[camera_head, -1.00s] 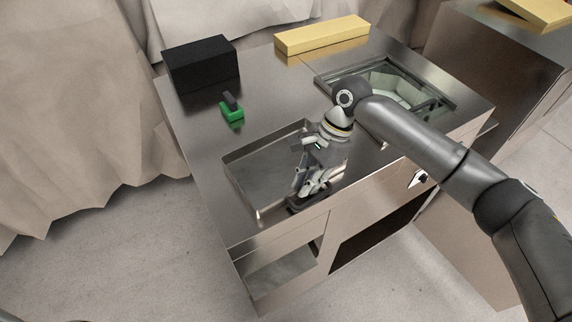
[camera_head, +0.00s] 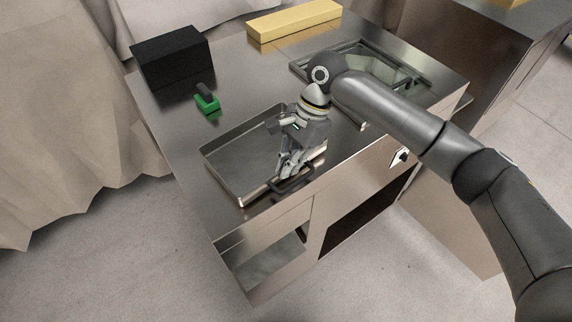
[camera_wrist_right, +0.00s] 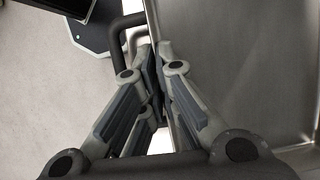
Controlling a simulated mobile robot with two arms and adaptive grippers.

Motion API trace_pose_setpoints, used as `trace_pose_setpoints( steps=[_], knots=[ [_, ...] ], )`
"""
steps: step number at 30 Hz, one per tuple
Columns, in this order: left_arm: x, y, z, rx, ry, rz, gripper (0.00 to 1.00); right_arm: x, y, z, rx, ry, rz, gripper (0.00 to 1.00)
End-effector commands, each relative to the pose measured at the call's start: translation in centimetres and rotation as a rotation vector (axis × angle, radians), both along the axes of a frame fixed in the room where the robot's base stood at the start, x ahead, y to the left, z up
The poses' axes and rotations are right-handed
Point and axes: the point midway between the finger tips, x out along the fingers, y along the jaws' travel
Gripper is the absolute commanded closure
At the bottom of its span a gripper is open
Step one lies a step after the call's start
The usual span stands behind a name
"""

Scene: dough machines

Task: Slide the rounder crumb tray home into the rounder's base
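The crumb tray (camera_head: 232,168) is a shallow, open metal tray at the front of the steel machine top, with a dark loop handle (camera_head: 296,186) on its front side. Its metal floor also shows in the right wrist view (camera_wrist_right: 235,60). My right gripper (camera_head: 284,172) reaches down to this handle. In the right wrist view the fingers (camera_wrist_right: 153,75) are nearly together at the handle (camera_wrist_right: 118,40) and appear shut on it; the contact is partly hidden. The front of the base (camera_head: 262,216) has an opening (camera_head: 270,258) below the tray. My left gripper is not in view.
A black box (camera_head: 172,57) and a small green block with a dark top (camera_head: 207,103) stand at the back left. A yellow bar (camera_head: 294,21) lies at the back. A glazed recess (camera_head: 375,70) is right of the tray. Draped cloth (camera_head: 75,110) hangs at left.

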Motion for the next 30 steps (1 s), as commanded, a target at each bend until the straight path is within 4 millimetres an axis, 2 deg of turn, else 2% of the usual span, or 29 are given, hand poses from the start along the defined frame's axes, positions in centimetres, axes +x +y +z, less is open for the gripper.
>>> trace_pose_setpoints(
  steps=[4, 8, 12, 21, 25, 30],
  knots=[
    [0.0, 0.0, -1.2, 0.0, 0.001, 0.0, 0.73, -0.1, 0.2, 2.1, 0.005, -0.006, 0.003, 1.0],
    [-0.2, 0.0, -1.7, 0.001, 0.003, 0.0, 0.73, -2.3, 0.3, 4.6, 0.007, -0.008, 0.007, 1.0],
    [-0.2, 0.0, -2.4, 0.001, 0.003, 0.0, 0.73, -5.2, 0.4, 8.1, 0.005, -0.009, 0.007, 1.0],
    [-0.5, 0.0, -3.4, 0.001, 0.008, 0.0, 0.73, -11.4, 0.9, 10.7, 0.004, -0.006, 0.004, 1.0],
    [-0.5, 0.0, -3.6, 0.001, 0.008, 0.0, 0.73, -13.0, 1.0, 11.5, 0.003, -0.005, 0.002, 1.0],
    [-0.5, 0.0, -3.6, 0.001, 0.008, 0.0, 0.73, -13.9, 1.1, 11.9, 0.003, -0.003, 0.002, 1.0]
  ],
)
